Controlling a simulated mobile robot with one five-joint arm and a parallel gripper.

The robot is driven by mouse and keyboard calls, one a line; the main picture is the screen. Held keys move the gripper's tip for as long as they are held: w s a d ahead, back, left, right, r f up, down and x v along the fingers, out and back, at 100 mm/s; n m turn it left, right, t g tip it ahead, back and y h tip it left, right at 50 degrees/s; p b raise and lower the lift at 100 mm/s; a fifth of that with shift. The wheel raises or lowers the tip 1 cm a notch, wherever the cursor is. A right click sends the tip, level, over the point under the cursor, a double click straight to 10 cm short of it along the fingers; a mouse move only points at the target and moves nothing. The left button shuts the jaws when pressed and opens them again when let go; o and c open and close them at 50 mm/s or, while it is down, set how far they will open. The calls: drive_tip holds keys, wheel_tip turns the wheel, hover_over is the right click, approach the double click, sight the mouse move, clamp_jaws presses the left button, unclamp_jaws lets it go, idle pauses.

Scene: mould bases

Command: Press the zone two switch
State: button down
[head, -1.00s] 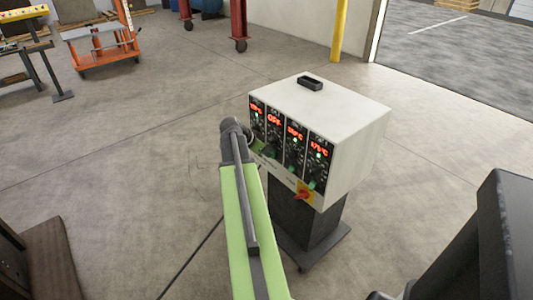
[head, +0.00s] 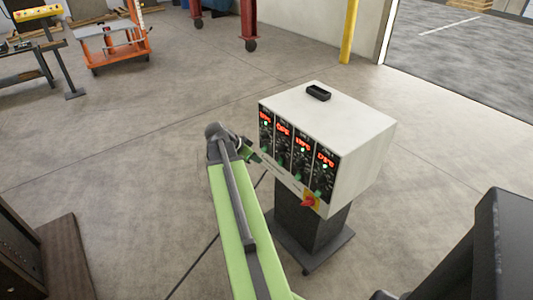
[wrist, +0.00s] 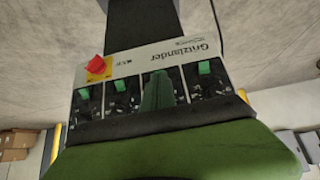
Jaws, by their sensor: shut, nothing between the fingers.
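A pale control box (head: 350,127) stands on a dark pedestal, with several black zone modules side by side on its front. The second module from the left (head: 283,143) shows a red readout, seemingly OFF, and no clear green lamp; its zone label is unreadable. The other modules show green lamps. Green switches sit low on the modules. My gripper (head: 255,157) is shut and empty, in front of the panel's left part. In the upside-down wrist view, my dark green fingers (wrist: 157,90) cover the switch area of the third module from left; contact cannot be told.
A red rotary knob on yellow (head: 309,201) sits at the panel's lower right. A small black tray (head: 318,93) lies on the box top. A dark cabinet (head: 40,250) stands at lower left. Open concrete floor surrounds the pedestal.

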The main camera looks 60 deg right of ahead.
drive_tip(key=a+r, duration=0.1)
drive_tip(key=w+a+p, duration=0.1)
drive_tip(key=a, duration=0.1)
drive_tip(key=shift+w+r, duration=0.1)
drive_tip(key=shift+r, duration=0.3)
drive_tip(key=w+a+f+n+t, duration=0.1)
drive_tip(key=w+a+n, duration=0.1)
drive_tip(key=w+a, duration=0.45)
drive_tip(key=w+a+n+t+y, duration=0.1)
drive_tip(key=w+a+n, duration=0.15)
drive_tip(key=a, duration=0.75)
drive_tip(key=w+a+f+n+t, duration=0.1)
drive_tip(key=w+a, duration=0.5)
drive_tip(key=a, duration=0.2)
drive_tip(key=s+a+f+n+y, duration=0.1)
drive_tip(key=a+f+n+y, duration=0.15)
drive_tip(key=a+n, duration=0.75)
drive_tip(key=s+a+f+n+y, duration=0.15)
drive_tip(key=a+n+y, duration=0.4)
drive_tip(key=a, duration=0.95)
wheel_tip(320, 180, up, 14)
drive_tip(key=n+h+p, duration=0.1)
drive_tip(key=p, duration=1.2)
drive_tip(key=shift+d+h, duration=0.3)
drive_tip(key=shift+d, duration=0.05)
